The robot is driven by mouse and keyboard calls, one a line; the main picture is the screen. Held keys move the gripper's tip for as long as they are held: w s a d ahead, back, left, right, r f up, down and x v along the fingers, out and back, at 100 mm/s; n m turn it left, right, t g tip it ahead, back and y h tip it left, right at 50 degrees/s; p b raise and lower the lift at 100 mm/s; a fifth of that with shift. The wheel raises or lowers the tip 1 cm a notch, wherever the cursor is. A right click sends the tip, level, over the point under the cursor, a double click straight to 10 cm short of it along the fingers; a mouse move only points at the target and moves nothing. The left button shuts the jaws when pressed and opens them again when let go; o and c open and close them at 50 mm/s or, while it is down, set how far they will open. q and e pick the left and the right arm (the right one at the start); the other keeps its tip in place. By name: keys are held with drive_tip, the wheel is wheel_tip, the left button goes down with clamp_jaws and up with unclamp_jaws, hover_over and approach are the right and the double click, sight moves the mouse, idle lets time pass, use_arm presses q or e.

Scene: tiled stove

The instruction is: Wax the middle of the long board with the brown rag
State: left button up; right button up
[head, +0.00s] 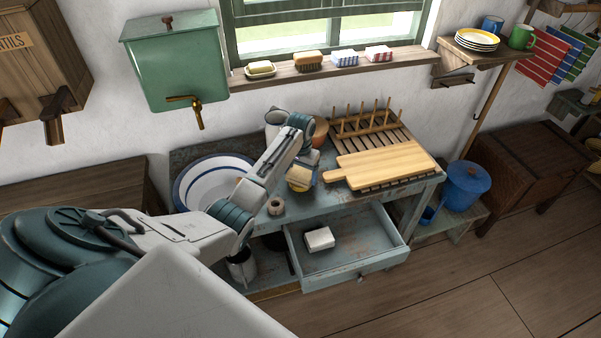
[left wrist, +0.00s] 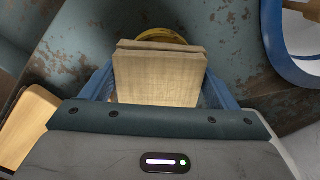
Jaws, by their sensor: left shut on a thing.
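My left gripper (head: 300,168) is over the worktop between the basin and the long board. In the left wrist view, its blue fingers (left wrist: 157,88) are shut on a tan, folded, block-like thing, which I take for the brown rag (left wrist: 158,75). A round yellow rim (left wrist: 163,34) shows just beyond the rag and is partly hidden by it; I cannot tell whether they touch. The long board (head: 390,165) is pale wood and lies on a slatted rack at the right of the worktop. Its edge also shows in the left wrist view (left wrist: 25,128). My right gripper is not in view.
A white basin with a blue rim (head: 185,190) stands left of my arm. The drawer (head: 372,238) is pulled open, with a white block (head: 319,238) inside. A peg rack (head: 367,122) stands behind the board. A blue pot (head: 467,185) stands to the right.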

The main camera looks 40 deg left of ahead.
sight(300, 172)
use_arm(q)
drive_tip(key=shift+s+p, duration=0.1)
drive_tip(key=shift+p, duration=0.2)
idle(1.3)
wheel_tip(300, 172, up, 7)
drive_tip(key=p, duration=0.8)
drive_tip(key=shift+f, duration=0.1)
idle(0.4)
